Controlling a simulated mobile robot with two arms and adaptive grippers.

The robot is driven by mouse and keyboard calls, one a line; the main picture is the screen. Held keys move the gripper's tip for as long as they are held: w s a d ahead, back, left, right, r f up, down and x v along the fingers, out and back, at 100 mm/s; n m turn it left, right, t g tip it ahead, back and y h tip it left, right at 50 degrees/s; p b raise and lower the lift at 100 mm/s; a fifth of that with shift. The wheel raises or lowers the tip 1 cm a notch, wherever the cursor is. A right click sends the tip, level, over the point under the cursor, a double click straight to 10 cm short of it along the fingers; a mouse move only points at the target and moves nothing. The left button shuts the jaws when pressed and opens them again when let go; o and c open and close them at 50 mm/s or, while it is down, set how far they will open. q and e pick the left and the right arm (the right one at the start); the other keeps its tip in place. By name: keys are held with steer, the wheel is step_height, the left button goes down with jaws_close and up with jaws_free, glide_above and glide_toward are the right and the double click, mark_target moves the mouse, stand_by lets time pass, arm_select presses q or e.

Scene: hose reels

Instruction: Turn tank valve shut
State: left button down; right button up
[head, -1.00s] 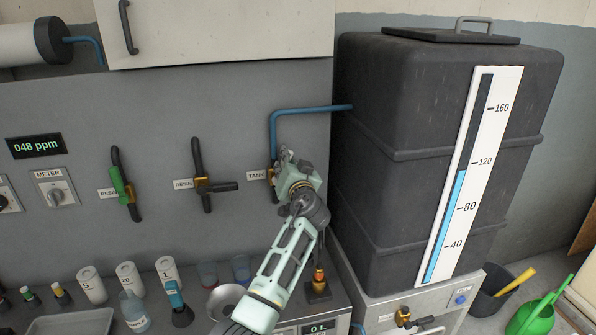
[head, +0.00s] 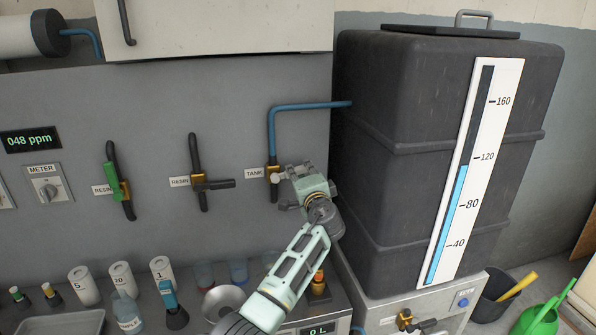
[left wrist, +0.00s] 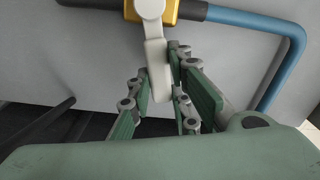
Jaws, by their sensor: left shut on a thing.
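The tank valve (head: 272,174) is a brass-coloured body on the panel, beside the label TANK (head: 254,173). The left wrist view shows the brass body (left wrist: 165,12) and its white lever handle (left wrist: 154,45). The handle lies across the pipe, pointing right in the head view. My left gripper (head: 287,180) is just right of the valve body and shut on the handle; in the left wrist view its green-padded fingers (left wrist: 158,88) stand on both sides of it. The fingers partly hide the handle in the head view. My right gripper is in no view.
A blue pipe (head: 310,105) runs from the valve to the dark tank (head: 400,150) close at right. Two resin valves (head: 203,182) (head: 120,188) are further left. Bottles and cups (head: 125,310) stand on the counter below. A brass-coloured fitting (head: 319,283) stands below my gripper.

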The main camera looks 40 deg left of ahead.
arm_select(q)
steer(key=shift+w+d+f+m, duration=0.1)
steer(key=shift+f+m, duration=0.95)
steer(key=shift+m, duration=0.35)
steer(key=c, duration=1.6)
jaws_free()
steer(key=v, duration=1.2)
